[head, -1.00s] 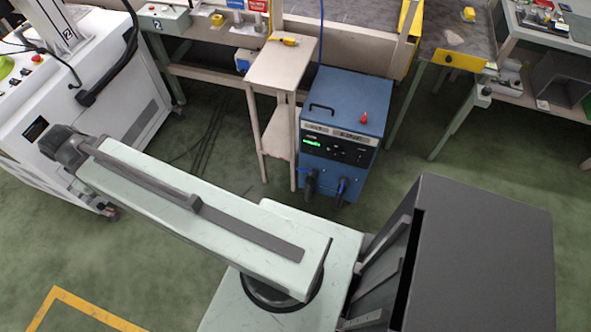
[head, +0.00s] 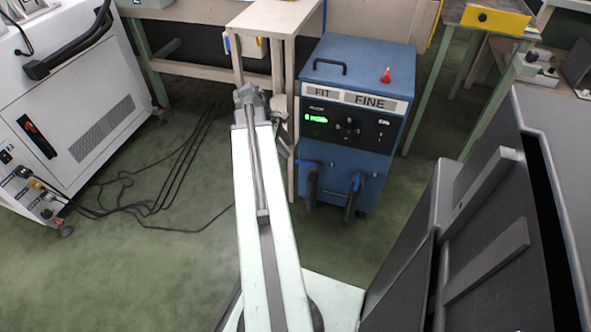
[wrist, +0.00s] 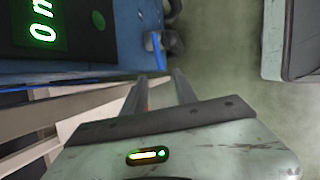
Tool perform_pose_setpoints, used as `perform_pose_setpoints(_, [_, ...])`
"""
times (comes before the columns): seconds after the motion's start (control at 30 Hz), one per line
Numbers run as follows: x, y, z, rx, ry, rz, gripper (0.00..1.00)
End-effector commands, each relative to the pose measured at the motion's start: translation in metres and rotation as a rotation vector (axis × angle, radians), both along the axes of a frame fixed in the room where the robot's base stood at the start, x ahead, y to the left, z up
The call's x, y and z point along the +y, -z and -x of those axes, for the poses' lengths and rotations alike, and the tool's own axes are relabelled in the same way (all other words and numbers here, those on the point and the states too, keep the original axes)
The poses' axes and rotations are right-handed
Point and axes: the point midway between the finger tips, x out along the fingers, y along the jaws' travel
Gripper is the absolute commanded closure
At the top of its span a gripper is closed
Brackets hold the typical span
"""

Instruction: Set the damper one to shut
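A blue machine (head: 385,60) with FIT and FINE labels and a lit green display stands ahead in the head view. Low on its front are two black hoses. A blue lever (head: 308,163) sits at the left hose and another blue lever (head: 357,183) at the right hose. Which one is damper one cannot be told. My gripper shows in the wrist view (wrist: 160,76) with its two fingers apart and nothing between them. It is beside the machine's front, apart from the levers. One blue lever (wrist: 149,42) shows beyond the fingertips.
A wooden stand (head: 273,22) is close on the machine's left, near my arm's end. A white cabinet (head: 70,85) with cables on the floor is at left. A red knob (head: 385,75) is on the machine's top. Green floor (head: 150,265) is clear in front.

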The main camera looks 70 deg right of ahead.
Motion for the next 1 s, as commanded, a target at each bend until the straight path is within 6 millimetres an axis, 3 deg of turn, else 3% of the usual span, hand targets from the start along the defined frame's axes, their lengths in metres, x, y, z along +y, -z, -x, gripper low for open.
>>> perform_pose_setpoints(0.23, [-0.002, 0.009, 0.003, 0.000, 0.000, 0.000, 0.66])
perform_pose_setpoints(0.6, [-0.017, 0.067, 0.023, -0.002, 0.003, 0.000, 0.66])
perform_pose_setpoints(0.93, [-0.020, 0.069, 0.027, -0.001, 0.002, 0.000, 0.66])
perform_pose_setpoints(1.0, [-0.020, 0.069, 0.027, -0.001, 0.002, 0.000, 0.85])
